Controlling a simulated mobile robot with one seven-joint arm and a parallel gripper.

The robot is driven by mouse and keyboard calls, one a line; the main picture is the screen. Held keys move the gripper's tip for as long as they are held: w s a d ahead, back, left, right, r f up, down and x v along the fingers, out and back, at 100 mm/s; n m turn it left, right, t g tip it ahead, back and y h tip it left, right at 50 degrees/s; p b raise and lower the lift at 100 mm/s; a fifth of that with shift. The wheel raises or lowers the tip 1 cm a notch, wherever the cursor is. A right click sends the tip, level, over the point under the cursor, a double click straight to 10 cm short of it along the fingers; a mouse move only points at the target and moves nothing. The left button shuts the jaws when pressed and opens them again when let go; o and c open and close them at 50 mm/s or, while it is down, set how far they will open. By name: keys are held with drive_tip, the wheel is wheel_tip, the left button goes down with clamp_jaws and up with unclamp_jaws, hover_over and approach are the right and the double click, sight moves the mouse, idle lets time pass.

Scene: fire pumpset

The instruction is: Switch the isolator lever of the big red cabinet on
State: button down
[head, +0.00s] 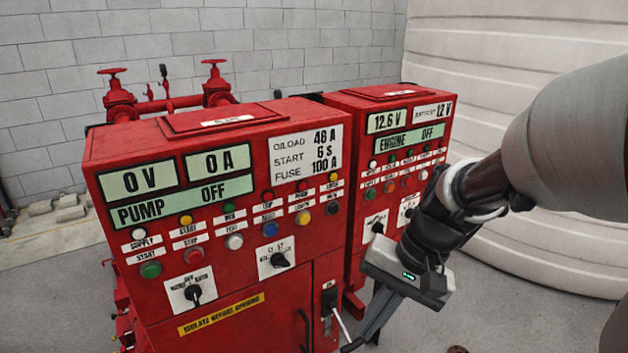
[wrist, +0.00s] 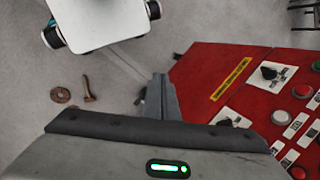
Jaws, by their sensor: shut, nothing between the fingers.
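The big red cabinet (head: 250,300) stands at the centre left of the head view, and part of its front shows in the wrist view (wrist: 205,80). Its displays read 0 V, 0 A and PUMP OFF. The isolator lever (head: 341,324) is a pale rod with a dark end, slanting down and right from a black switch (head: 329,300) low on the front's right side. My gripper (head: 364,335) is shut and empty, pointing down just right of the lever's lower end. Contact cannot be told. The shut fingers also show in the wrist view (wrist: 160,82).
A smaller red cabinet (head: 356,205) reading ENGINE OFF stands to the right, close behind my arm. A dark door handle (head: 304,330) is left of the lever. Red valves (head: 165,90) stand behind. Small brown items (wrist: 88,90) lie on the grey floor.

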drive_tip(key=w+d+f+m+t+y+b, duration=0.2)
drive_tip(key=f+m+t, duration=0.4)
drive_tip(key=f, duration=0.8)
drive_tip(key=w+d+f+m+t+y+b, duration=0.2)
drive_tip(key=w+f+m+t+b, duration=0.3)
drive_tip(key=f+m, duration=0.6)
drive_tip(key=w+d+f+m+t+y+b, duration=0.2)
drive_tip(key=w+f+m+t+b, duration=0.2)
drive_tip(key=f, duration=1.4)
drive_tip(key=m+t, duration=0.3)
drive_tip(key=m, duration=0.1)
drive_tip(key=shift+w+d, duration=0.2)
drive_tip(key=shift+d, duration=0.1)
drive_tip(key=shift+f, duration=0.1)
drive_tip(key=w+a+r+p, duration=0.3)
drive_tip(key=w+r+p, duration=0.1)
drive_tip(key=w+r, duration=0.2)
drive_tip(key=shift+w+a+y, duration=0.2)
drive_tip(key=shift+a+y, duration=0.1)
drive_tip(key=shift+a, duration=0.1)
drive_tip(key=shift+f, duration=0.1)
